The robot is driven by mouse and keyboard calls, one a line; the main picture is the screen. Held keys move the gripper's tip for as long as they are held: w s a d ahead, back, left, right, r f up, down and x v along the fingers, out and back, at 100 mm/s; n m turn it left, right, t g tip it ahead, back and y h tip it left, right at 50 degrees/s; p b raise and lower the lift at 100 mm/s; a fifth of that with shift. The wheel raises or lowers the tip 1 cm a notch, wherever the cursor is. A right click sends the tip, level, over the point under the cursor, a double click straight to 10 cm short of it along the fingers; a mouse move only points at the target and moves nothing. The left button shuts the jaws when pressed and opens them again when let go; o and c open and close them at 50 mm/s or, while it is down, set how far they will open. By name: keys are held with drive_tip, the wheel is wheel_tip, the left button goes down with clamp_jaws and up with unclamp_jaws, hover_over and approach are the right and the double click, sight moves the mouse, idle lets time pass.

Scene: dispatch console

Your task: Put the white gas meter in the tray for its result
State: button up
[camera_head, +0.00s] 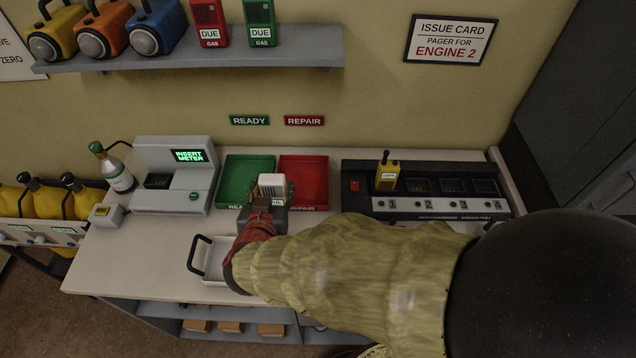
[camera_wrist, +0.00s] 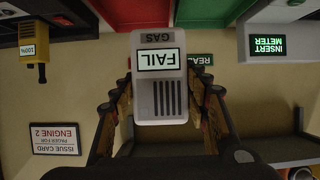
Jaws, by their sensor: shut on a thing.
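The white gas meter (camera_wrist: 160,95) is between the fingers of my gripper (camera_wrist: 160,112) in the wrist view, and its screen reads FAIL. The wrist picture is upside down to the room. In the head view my gripper (camera_head: 268,200) holds the white meter (camera_head: 272,181) in front of the two trays, near their shared edge. The green READY tray (camera_head: 240,172) is on the left and the red REPAIR tray (camera_head: 308,178) on the right. Both trays look empty where visible. My gripper and arm hide part of their front edges.
A test station (camera_head: 175,175) reading INSERT METER stands left of the trays. A charger bank (camera_head: 430,190) with a yellow pager (camera_head: 387,173) stands right. A white handled tray (camera_head: 215,262) sits in front, partly under my arm. A shelf (camera_head: 200,52) with lamps and two DUE meters is above.

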drive_tip(key=w+d+f+b, duration=0.1)
drive_tip(key=w+f+b, duration=0.1)
drive_tip(key=w+f, duration=0.1)
drive_tip(key=w+d+f+b, duration=0.2)
drive_tip(key=w+f, duration=0.1)
drive_tip(key=w, duration=0.2)
drive_tip(key=w+d+f+b, duration=0.1)
drive_tip(key=w+f+b, duration=0.2)
drive_tip(key=w, duration=0.2)
drive_tip(key=shift+w+d+f, duration=0.1)
drive_tip(key=shift+d+f, duration=0.15)
drive_tip(key=shift+f, duration=0.1)
wheel_tip(320, 180, down, 3)
drive_tip(key=shift+w+f+b, duration=0.15)
drive_tip(key=shift+f+b, duration=0.05)
drive_tip(key=shift+b, duration=0.9)
drive_tip(key=shift+r, duration=0.1)
drive_tip(key=o, duration=1.4)
drive_tip(key=shift+f, duration=0.2)
drive_tip(key=shift+o, duration=0.2)
